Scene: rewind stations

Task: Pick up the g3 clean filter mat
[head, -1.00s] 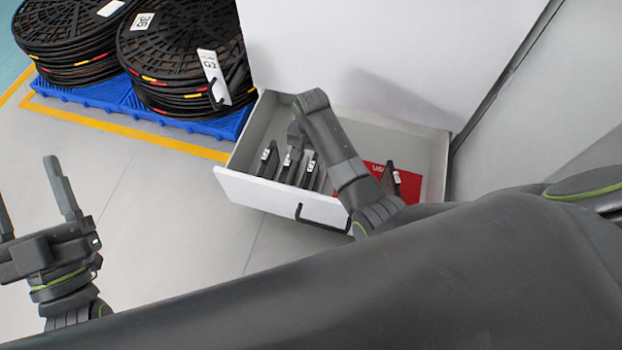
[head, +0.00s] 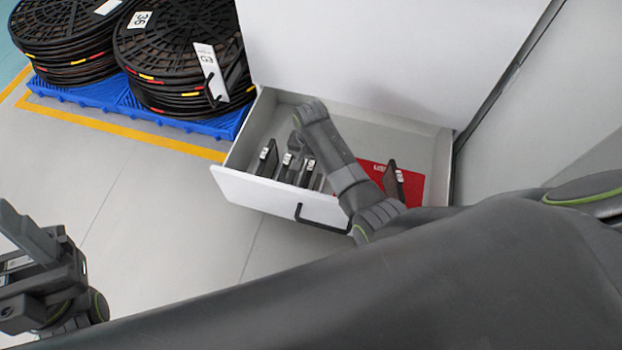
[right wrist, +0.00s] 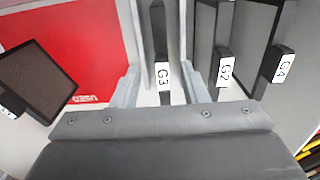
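The G3 clean filter mat (right wrist: 160,45) is a thin dark panel with a white G3 label, standing on edge in the open drawer. In the head view it appears to be the rightmost mat (head: 307,168) of the standing row. My right gripper (right wrist: 157,60) reaches into the drawer; its pale fingers are on either side of G3, with gaps visible. The arm hides most of this gripper in the head view. My left gripper (head: 28,234) is at the left edge, partly cut off, away from the drawer.
The white drawer (head: 270,195) has a black front handle (head: 320,218). A red area (head: 372,172) in it holds another dark mat (head: 393,182). Cable reels (head: 180,50) stand on a blue pallet (head: 225,125) at the back left. Floor left of the drawer is clear.

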